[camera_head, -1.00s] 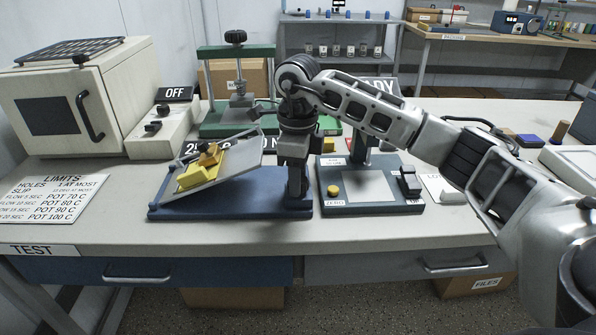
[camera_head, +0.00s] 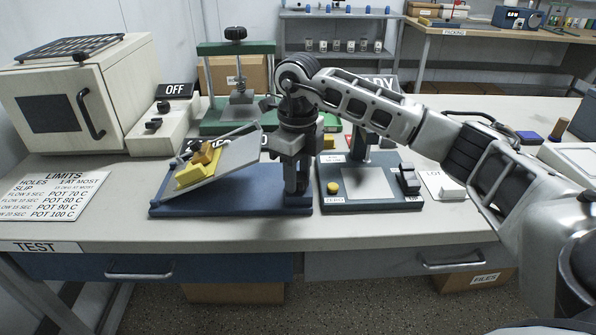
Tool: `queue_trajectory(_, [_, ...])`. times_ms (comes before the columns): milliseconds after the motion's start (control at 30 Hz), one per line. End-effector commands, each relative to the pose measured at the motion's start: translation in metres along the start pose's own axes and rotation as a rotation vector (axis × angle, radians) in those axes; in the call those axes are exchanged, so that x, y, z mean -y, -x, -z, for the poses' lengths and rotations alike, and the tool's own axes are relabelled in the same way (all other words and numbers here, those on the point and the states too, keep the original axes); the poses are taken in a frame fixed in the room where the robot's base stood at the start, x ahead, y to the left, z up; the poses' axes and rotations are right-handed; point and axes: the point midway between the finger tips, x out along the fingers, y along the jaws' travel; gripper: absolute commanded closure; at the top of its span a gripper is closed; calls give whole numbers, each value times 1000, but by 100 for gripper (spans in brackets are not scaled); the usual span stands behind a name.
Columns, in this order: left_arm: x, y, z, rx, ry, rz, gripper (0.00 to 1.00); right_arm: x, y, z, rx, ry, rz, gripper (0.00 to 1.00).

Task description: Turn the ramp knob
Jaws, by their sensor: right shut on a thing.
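The ramp is a grey plate (camera_head: 230,158) tilted up to the right above a dark blue base (camera_head: 220,205). A yellow block (camera_head: 195,174) with an orange-brown piece (camera_head: 206,154) sits on the sloped plate. My right gripper (camera_head: 292,185) points down at the right end of the base, beside the ramp's raised end. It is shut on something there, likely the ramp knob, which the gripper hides. My left gripper is not in view.
A dark scale-like device (camera_head: 372,205) with a yellow button stands close to the right of the ramp. A green press (camera_head: 236,120) stands behind. A cream oven (camera_head: 85,100) and a limits card (camera_head: 50,195) are at the left. The bench front strip is clear.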

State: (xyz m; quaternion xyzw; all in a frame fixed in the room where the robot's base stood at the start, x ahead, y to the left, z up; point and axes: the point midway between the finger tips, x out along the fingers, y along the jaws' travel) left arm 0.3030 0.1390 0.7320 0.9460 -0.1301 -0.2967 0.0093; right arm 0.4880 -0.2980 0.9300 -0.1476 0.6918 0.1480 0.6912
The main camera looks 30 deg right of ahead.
Motion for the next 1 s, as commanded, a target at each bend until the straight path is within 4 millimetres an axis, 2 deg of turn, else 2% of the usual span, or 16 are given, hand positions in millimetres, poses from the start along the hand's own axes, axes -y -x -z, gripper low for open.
queue_trajectory(100, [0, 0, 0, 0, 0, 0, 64, 1, 2, -1, 6, -1, 2, 85])
queue_trajectory(133, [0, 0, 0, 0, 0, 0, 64, 1, 2, -1, 6, -1, 2, 60])
queue_trajectory(200, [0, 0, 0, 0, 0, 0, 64, 1, 2, -1, 5, 0, 2, 41])
queue_trajectory(467, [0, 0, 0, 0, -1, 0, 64, 0, 1, 0, 2, 1, 1, 41])
queue_trajectory(633, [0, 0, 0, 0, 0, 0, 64, 0, 12, -1, 3, 1, 1, 41])
queue_trajectory(767, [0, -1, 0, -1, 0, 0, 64, 0, 35, -1, 8, 1, 3, 41])
queue_trajectory(1000, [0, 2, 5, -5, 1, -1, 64, 1, 98, -1, 9, 1, 4, 41])
